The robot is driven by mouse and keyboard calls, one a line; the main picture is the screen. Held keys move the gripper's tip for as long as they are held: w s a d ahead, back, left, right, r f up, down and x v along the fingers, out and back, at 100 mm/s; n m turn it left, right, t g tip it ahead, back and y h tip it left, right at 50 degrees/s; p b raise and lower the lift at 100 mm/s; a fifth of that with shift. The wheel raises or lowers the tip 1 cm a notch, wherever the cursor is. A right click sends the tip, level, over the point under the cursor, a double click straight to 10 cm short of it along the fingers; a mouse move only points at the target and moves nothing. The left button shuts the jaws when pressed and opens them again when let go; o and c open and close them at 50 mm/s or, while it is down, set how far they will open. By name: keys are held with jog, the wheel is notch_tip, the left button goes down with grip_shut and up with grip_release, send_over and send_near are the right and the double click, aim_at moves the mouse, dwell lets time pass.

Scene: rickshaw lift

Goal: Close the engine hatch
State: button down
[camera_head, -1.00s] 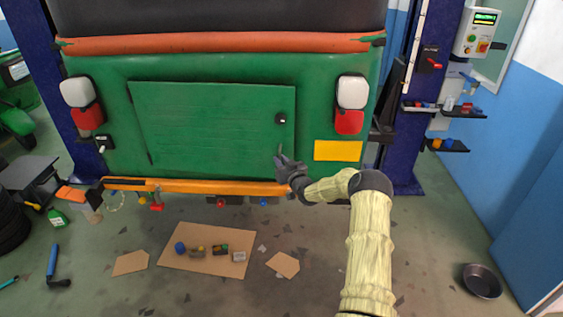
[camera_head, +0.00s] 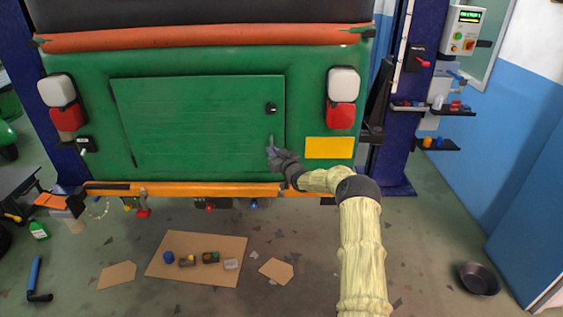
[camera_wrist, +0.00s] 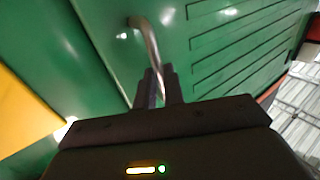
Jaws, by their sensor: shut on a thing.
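The green engine hatch (camera_head: 190,125) is a ribbed rectangular panel in the green rear of the rickshaw (camera_head: 310,95). It lies almost in line with the body around it; I cannot tell whether it is fully flush. A black latch (camera_head: 270,108) sits near its upper right corner. My gripper (camera_head: 271,148) is at the hatch's lower right edge. In the wrist view a curved metal handle (camera_wrist: 146,38) stands out from the green panel, and my gripper's fingers (camera_wrist: 158,88) are shut on its free end. The handle's gripped part is partly hidden by the fingers.
An orange bumper (camera_head: 170,188) runs below the hatch. A yellow plate (camera_head: 329,148) is to the right of my gripper. A blue lift post (camera_head: 396,150) stands at the right. Cardboard with small parts (camera_head: 235,245) and a dark bowl (camera_head: 479,278) lie on the floor.

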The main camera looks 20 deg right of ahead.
jog(key=shift+w+d+r, duration=0.15)
jog(key=shift+d+r, duration=0.1)
jog(key=shift+r, duration=0.1)
jog(key=c, duration=1.7)
grip_release()
jog(key=shift+w, duration=0.1)
jog(key=shift+o, duration=1)
jog(key=shift+w+d+f, duration=0.1)
jog(key=shift+w+f, duration=0.05)
jog(key=shift+f, duration=0.05)
jog(key=shift+f, duration=0.15)
jog(key=s+d+b, duration=0.3)
jog(key=s+b, duration=0.1)
jog(key=s, duration=1.3)
jog(key=shift+s, duration=0.15)
